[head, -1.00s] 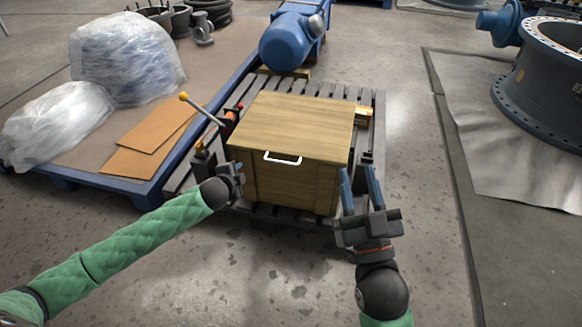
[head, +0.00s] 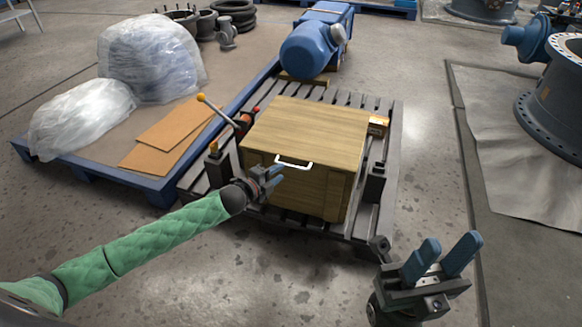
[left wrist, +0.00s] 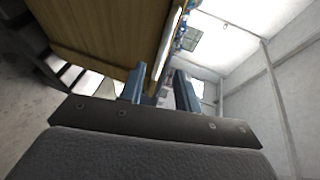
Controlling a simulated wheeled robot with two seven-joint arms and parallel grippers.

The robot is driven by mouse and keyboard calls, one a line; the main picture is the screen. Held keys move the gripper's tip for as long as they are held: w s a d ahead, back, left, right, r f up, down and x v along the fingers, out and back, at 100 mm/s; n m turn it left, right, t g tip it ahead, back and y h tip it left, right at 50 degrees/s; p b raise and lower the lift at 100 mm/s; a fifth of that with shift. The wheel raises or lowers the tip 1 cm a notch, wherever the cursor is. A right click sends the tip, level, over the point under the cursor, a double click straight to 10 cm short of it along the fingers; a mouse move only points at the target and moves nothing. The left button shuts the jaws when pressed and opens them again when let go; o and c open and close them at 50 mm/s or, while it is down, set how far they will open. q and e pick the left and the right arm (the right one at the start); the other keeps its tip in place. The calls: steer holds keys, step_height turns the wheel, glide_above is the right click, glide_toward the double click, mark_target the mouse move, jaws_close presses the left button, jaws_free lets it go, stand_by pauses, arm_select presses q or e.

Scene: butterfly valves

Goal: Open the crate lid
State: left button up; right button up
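The wooden crate (head: 300,190) stands on a grey slatted pallet, its flat lid (head: 310,128) closed. A white handle (head: 294,163) is on the front edge of the lid. My left gripper (head: 277,179) is open in front of the crate, just below and left of the handle; contact cannot be told. In the left wrist view its two fingers (left wrist: 160,88) are apart with a gap between them, and the crate's wood (left wrist: 100,35) fills the upper left. My right gripper (head: 446,256) is open and empty, to the right and in front of the crate.
The pallet (head: 390,200) carries a lever with an orange knob (head: 203,98) left of the crate and a small box (head: 378,124) right of it. A blue motor (head: 312,48) stands behind. A blue platform with wrapped bundles (head: 150,58) lies left.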

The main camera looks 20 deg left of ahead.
mark_target(291, 166)
arm_select(q)
steer(key=shift+b+x, duration=0.7)
steer(key=shift+x, duration=2.85)
steer(key=shift+c, duration=0.3)
jaws_close()
